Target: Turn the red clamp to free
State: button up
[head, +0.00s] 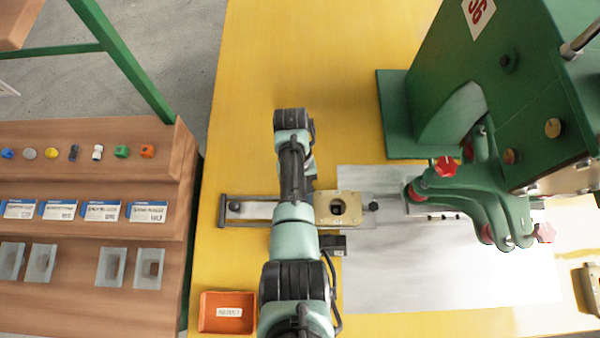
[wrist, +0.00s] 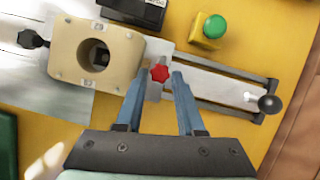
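A small red clamp (wrist: 160,73) with a star-shaped head sits on the metal slide rail (wrist: 215,88), beside a cream block (wrist: 70,50) with a round hole. My gripper (wrist: 157,76) is open, its two blue fingers apart with the red head showing between their tips. I cannot tell how far the tips are above it, and no contact is clear. In the head view the cream block (head: 350,207) and rail (head: 250,210) show, but my arm hides the red clamp and the gripper's fingers.
A green button (wrist: 214,27) on a yellow box stands beside the rail. The rail's end has a round-knobbed handle (wrist: 269,103). A large green machine (head: 520,90) with red knobs (head: 446,166) stands right. An orange tray (head: 228,312) and wooden shelves (head: 90,175) are left.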

jog(key=o, duration=0.3)
